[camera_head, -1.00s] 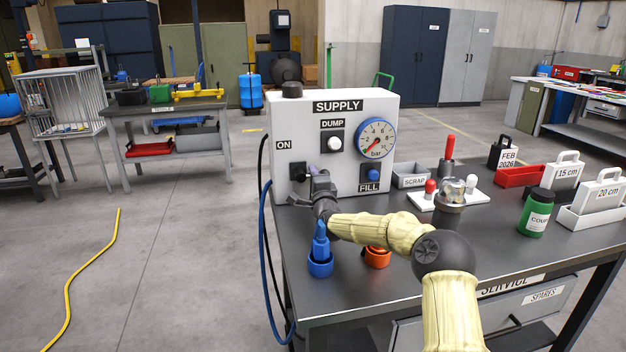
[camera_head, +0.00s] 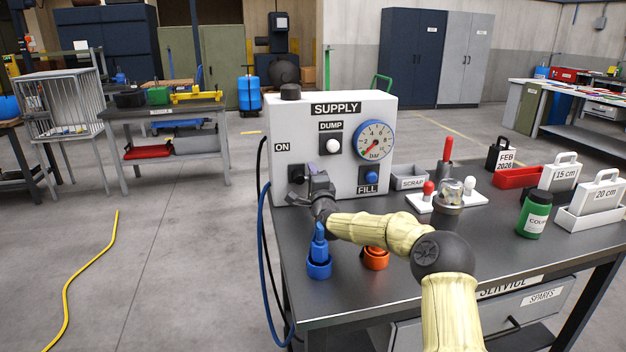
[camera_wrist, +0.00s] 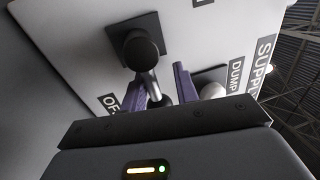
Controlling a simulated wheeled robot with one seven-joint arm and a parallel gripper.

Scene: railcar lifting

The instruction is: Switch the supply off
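The white supply box (camera_head: 283,110) stands at the table's left back corner, with an ON label (camera_head: 282,147) above its switch. In the wrist view the switch has a black square plate and a dark round pivot (camera_wrist: 140,48). Its lever (camera_wrist: 156,86) sticks out towards my gripper. My gripper (camera_head: 308,172) is at the switch; in the wrist view its purple fingers (camera_wrist: 160,86) stand apart on either side of the lever's end. Whether they touch it I cannot tell. The gauge needle (camera_head: 370,146) points lower left.
The box also bears a white DUMP button (camera_head: 333,146) and a blue FILL button (camera_head: 371,176). Blue (camera_head: 319,262) and orange (camera_head: 376,258) fittings stand below my forearm. A scrap bin (camera_head: 408,177) is right of the box. A blue hose (camera_head: 263,250) hangs at the table's left edge.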

